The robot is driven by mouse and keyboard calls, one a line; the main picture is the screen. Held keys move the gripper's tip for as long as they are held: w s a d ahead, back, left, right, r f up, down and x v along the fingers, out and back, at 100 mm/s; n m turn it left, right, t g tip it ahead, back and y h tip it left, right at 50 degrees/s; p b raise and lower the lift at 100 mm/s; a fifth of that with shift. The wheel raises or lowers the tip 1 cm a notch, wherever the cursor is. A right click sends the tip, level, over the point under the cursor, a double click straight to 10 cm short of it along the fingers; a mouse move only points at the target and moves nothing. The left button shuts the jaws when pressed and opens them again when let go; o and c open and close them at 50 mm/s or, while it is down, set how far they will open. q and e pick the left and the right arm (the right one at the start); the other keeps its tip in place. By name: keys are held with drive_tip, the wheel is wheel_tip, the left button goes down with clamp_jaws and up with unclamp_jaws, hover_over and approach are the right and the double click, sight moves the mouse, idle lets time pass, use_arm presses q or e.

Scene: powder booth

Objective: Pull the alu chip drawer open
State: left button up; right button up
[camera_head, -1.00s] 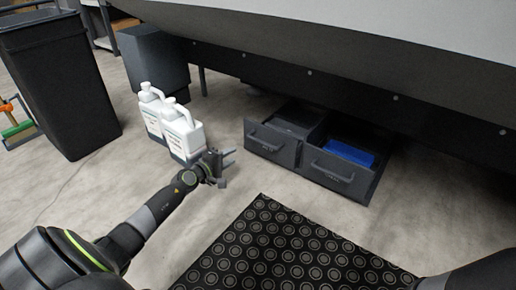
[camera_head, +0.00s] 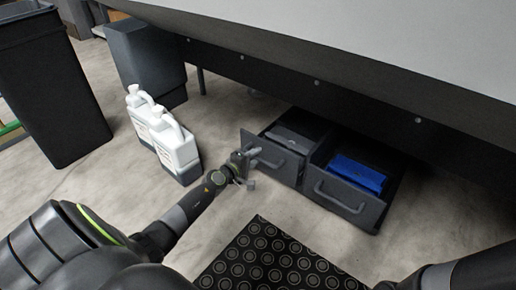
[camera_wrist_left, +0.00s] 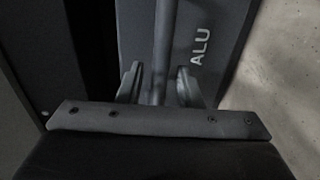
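The alu chip drawer (camera_head: 286,172) is the left of two dark grey drawers under the bench and stands partly out, with a grey item visible inside. Its front shows in the left wrist view with the letters ALU (camera_wrist_left: 201,47). My left gripper (camera_head: 250,163) is at the left end of this drawer's front. In the left wrist view its two fingers (camera_wrist_left: 160,88) stand on either side of the bar handle (camera_wrist_left: 164,45), with small gaps visible, so it looks open around the bar. My right gripper is out of view; only my right arm shows at the lower right.
The right drawer (camera_head: 339,201) is also out and holds a blue item (camera_head: 358,174). White jugs (camera_head: 172,150) stand on the floor left of my left gripper. A black bin (camera_head: 55,95) is at far left. A black patterned mat (camera_head: 275,262) lies in front.

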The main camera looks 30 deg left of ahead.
use_arm(q)
drive_tip(key=shift+w+f, duration=0.1)
drive_tip(key=shift+w, duration=0.2)
clamp_jaws()
drive_tip(key=shift+s+d, duration=0.1)
drive_tip(key=shift+s, duration=0.05)
